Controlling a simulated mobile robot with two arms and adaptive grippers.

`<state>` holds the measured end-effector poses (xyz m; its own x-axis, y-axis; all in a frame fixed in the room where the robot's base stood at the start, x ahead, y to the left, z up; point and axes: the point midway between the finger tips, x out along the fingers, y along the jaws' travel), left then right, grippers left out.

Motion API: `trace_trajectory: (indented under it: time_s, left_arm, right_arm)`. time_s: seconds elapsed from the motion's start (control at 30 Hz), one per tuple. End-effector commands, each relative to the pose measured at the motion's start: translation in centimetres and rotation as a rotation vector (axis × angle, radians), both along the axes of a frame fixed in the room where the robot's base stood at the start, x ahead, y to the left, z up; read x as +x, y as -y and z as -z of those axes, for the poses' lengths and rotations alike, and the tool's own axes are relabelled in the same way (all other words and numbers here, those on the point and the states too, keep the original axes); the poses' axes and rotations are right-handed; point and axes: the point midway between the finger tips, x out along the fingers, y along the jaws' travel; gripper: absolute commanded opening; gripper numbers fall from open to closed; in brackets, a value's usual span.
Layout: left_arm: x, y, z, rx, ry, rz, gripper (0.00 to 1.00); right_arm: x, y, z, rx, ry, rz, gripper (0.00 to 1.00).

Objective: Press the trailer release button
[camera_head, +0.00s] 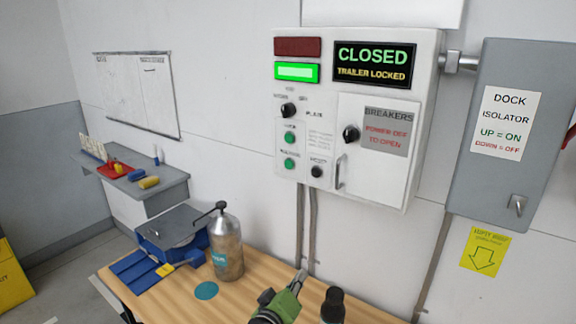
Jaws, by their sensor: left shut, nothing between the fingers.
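The white control box (430,130) is on the wall. Its display (374,66) reads CLOSED, TRAILER LOCKED. On its left side are a black selector knob (288,110), an upper green button (290,138), a lower green button (289,163) and a black button or knob (316,171). The small labels are too blurred to tell which is the trailer release. My left gripper (299,277) is shut and empty, below the box and over the wooden bench, apart from the buttons. My right gripper is not in view.
The green lamp (297,72) is lit; the red one (298,47) is dark. A breaker door (376,185) with handle and grey isolator box (540,90) are to the right. The bench (180,300) holds a pump bottle (226,250); a dark-topped object (333,303) is beside my gripper.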

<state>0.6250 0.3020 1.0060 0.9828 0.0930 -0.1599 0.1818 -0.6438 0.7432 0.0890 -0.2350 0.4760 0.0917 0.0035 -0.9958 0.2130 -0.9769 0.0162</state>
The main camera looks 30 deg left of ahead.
Motion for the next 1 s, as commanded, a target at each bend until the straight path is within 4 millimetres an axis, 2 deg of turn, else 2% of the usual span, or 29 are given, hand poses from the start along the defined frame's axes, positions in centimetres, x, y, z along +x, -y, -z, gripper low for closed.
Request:
trace_trajectory:
  time_s: [0.03,0.23,0.4,0.5,0.6,0.7,1.0]
  left_arm:
    - [1.0,-1.0,-2.3,-0.048,0.073,-0.031,0.0]
    - [3.1,-5.2,-11.2,-0.255,0.374,-0.127,0.0]
    - [3.1,-8.9,-17.9,-0.42,0.625,-0.182,0.0]
    - [2.6,-10.6,-20.8,-0.496,0.747,-0.198,0.0]
    - [2.0,-11.8,-22.8,-0.552,0.835,-0.207,0.0]
    - [1.6,-12.5,-23.8,-0.584,0.886,-0.212,0.0]
    - [1.4,-12.8,-24.2,-0.595,0.908,-0.212,0.0]
  right_arm:
    - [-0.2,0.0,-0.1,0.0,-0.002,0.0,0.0]
    - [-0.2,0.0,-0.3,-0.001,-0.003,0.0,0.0]
    - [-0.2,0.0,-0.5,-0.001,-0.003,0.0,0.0]
    - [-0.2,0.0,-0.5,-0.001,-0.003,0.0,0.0]
    - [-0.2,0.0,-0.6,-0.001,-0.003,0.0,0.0]
    - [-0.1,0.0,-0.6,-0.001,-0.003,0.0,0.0]
    - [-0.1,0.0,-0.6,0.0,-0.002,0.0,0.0]
